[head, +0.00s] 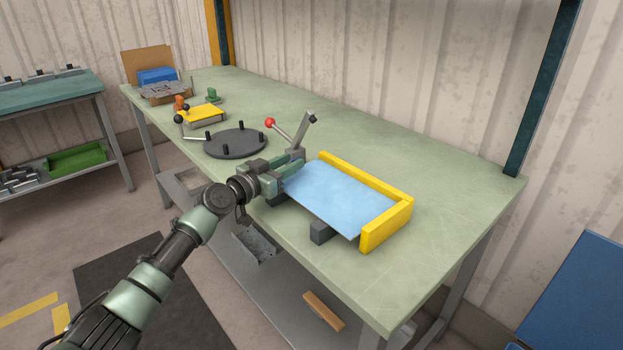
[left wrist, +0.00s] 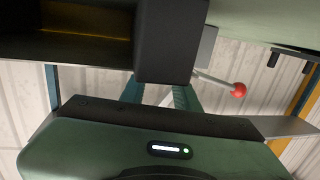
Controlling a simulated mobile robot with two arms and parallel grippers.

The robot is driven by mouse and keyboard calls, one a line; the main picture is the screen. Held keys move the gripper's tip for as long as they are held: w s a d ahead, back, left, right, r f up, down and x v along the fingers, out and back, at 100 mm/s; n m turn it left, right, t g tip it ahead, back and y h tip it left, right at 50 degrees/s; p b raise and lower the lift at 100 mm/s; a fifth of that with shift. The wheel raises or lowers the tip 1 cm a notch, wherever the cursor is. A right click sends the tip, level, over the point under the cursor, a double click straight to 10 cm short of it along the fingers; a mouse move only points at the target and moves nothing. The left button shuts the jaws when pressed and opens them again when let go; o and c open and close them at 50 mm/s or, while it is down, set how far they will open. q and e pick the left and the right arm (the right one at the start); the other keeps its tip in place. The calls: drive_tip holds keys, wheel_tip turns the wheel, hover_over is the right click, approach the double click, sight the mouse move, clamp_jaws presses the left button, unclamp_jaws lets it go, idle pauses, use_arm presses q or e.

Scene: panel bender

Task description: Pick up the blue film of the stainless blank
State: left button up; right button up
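The stainless blank with its light blue film (head: 345,198) lies flat near the front edge of the bench, inside a yellow corner fence. The film covers the top face that shows; I see no lifted corner. My left gripper (head: 291,172) is at the left end of the blank, its green fingers beside the near left corner. The fingers look apart, and I see nothing held between them. They hide part of that corner. The left wrist view shows my gripper housing at the bottom and teal finger parts (left wrist: 158,92) with a gap. My right gripper is not in view.
The yellow fence (head: 385,209) bounds the blank's back and right sides. A dark block (head: 322,232) sits under its front edge. A red-knobbed lever (head: 270,122) and a black round plate (head: 235,143) stand to the left. The bench's right end is clear.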

use_arm(q)
clamp_jaws()
drive_tip(key=shift+r, duration=0.1)
